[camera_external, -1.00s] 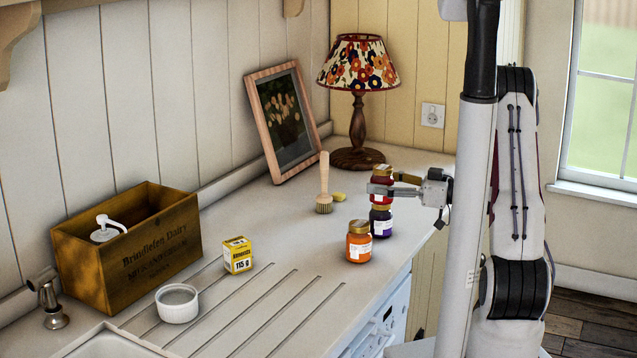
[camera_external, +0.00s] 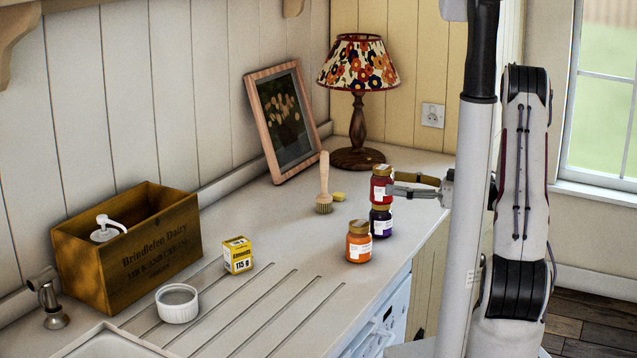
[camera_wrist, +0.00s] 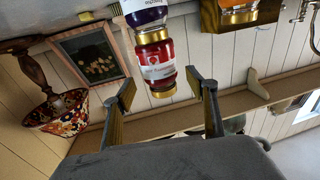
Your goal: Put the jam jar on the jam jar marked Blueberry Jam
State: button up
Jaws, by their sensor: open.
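A red jam jar (camera_external: 380,187) with a gold lid stands upright on top of a dark purple jam jar (camera_external: 381,222) on the counter. In the wrist view, which is upside down, the red jar (camera_wrist: 156,62) rests against the purple jar (camera_wrist: 146,13). My gripper (camera_external: 396,184) is open, level with the red jar and just to its right. In the wrist view my gripper's fingertips (camera_wrist: 163,86) are spread wide either side of the red jar's lid end, with gaps on both sides. The purple jar's label text is too small to read.
An orange jam jar (camera_external: 359,245) stands close in front of the stack. A brush (camera_external: 324,190) and a yellow sponge (camera_external: 339,196) are behind it. A lamp (camera_external: 357,110), a picture frame (camera_external: 283,125), a yellow box (camera_external: 237,256), a white ramekin (camera_external: 177,306) and a wooden crate (camera_external: 150,262) are farther off.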

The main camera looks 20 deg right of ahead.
jog(key=v, duration=0.7)
jog(key=shift+s+d, duration=0.1)
dwell(0.6)
jog(key=w+d+r+m+t+h, duration=0.25)
jog(key=w+r+h, duration=0.25)
jog(key=w+h, duration=0.35)
jog(key=s+d+r+m+h, duration=0.4)
jog(key=s+r+m+h, duration=0.15)
jog(key=h, duration=0.25)
jog(key=s+a+f+m+g, duration=0.1)
jog(key=s+a+g, duration=0.1)
jog(key=s, duration=0.7)
jog(key=s+a+f+m+g+y, duration=0.1)
jog(key=s+a+f+g, duration=0.1)
jog(key=s+a, duration=0.3)
jog(key=s+a+f+g+y, duration=0.1)
jog(key=s+a+f+g, duration=0.1)
jog(key=s, duration=1.1)
jog(key=shift+s+a+m+g, duration=0.4)
jog(key=shift+a+g, duration=0.35)
jog(key=shift+a, duration=0.45)
